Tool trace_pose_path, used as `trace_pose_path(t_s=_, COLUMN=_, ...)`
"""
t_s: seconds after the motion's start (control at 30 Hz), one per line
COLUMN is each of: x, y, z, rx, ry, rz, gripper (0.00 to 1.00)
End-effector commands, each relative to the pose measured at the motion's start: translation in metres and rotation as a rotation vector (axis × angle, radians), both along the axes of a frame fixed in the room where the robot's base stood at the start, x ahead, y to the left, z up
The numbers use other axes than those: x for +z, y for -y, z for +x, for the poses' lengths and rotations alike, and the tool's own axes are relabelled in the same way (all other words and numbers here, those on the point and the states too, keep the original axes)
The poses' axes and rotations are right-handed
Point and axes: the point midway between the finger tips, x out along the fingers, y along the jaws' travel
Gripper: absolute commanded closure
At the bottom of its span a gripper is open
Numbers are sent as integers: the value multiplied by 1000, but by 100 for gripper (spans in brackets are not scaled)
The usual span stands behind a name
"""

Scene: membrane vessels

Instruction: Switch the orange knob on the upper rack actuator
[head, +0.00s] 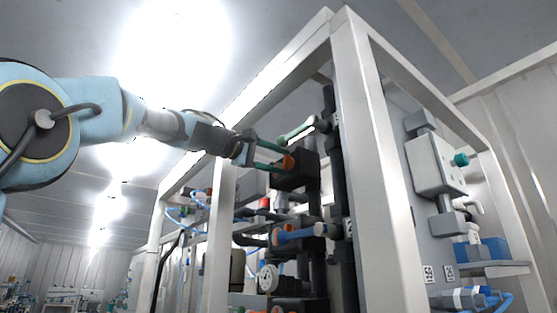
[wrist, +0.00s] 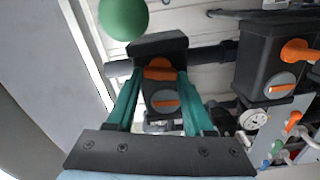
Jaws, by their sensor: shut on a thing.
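The upper actuator is a black box (head: 304,172) high inside the white rack in the head view. Its orange knob (head: 288,161) faces my gripper (head: 278,158). In the wrist view the orange knob (wrist: 160,70) sits between the two green fingertips of my gripper (wrist: 160,80), which is shut on it. The black actuator body (wrist: 158,43) shows behind the knob. A grey disc with an orange bar (wrist: 165,103) shows between the fingers, below the knob. The fingertips partly hide the knob's sides.
A second black actuator (wrist: 262,62) with an orange knob (wrist: 299,51) stands to the right in the wrist view. A white rack post (head: 368,170) rises right of the upper actuator. A green ball-shaped thing (wrist: 124,17) is close at the wrist view's top. A gauge (head: 267,278) sits lower.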

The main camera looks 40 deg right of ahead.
Motion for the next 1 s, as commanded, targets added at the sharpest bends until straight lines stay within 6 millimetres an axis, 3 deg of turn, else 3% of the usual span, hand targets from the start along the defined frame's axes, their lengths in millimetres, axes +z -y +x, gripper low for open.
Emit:
trace_pose_path(t_s=0.73, x=-1, y=0, z=1, rx=1, ry=-94, rz=6, gripper=100)
trace_pose_path(t_s=0.77, x=-1, y=0, z=1, rx=1, ry=-94, rz=6, gripper=46)
trace_pose_path(t_s=1.0, x=-1, y=0, z=1, rx=1, ry=-93, rz=6, gripper=19)
